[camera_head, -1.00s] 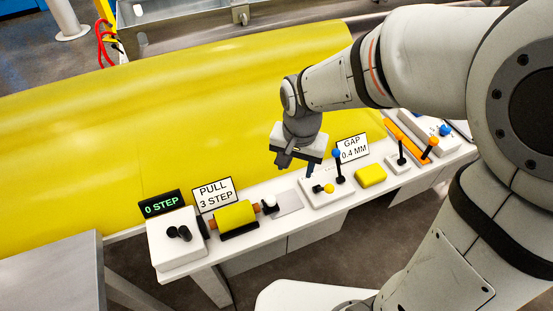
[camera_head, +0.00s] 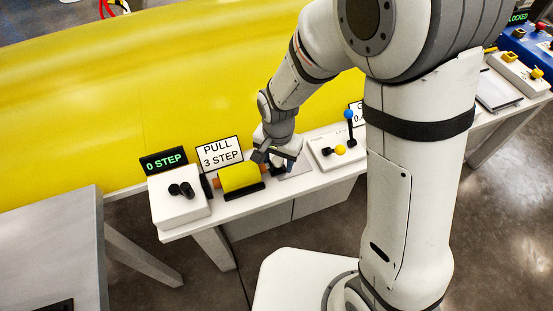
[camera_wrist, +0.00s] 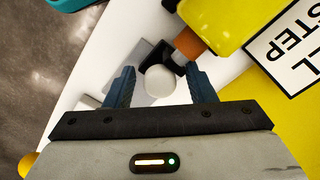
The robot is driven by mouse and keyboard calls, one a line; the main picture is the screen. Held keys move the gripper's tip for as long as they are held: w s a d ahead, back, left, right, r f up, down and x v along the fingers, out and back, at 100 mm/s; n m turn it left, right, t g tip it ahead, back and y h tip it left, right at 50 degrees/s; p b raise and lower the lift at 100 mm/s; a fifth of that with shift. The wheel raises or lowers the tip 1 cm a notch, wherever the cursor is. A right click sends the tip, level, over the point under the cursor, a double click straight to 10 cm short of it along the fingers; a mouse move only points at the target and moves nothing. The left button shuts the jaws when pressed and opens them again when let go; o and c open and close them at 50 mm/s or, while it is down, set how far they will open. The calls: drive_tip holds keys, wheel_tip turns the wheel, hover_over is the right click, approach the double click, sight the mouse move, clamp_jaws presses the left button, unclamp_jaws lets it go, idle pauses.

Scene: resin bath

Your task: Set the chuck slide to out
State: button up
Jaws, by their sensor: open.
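The chuck slide is a black block (camera_wrist: 153,56) with a pale round knob (camera_wrist: 160,82) in the wrist view. The block sits at the end of the orange core (camera_wrist: 188,43) of a yellow roll (camera_head: 238,178); I cannot tell whether it touches the core. My gripper (camera_head: 272,161) is just right of the roll in the head view and largely hides the chuck. In the wrist view my gripper (camera_wrist: 160,76) is open, with one blue finger on each side of the knob and visible gaps to it.
A "PULL 3 STEP" sign (camera_head: 220,153) and a "0 STEP" display (camera_head: 164,161) stand behind the roll. A white box with black knobs (camera_head: 180,205) is at its left. A white panel with blue and yellow knobs (camera_head: 332,148) is to the right. A grey table (camera_head: 55,225) stands at left.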

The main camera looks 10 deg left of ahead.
drive_tip(key=shift+c, duration=0.4)
clamp_jaws()
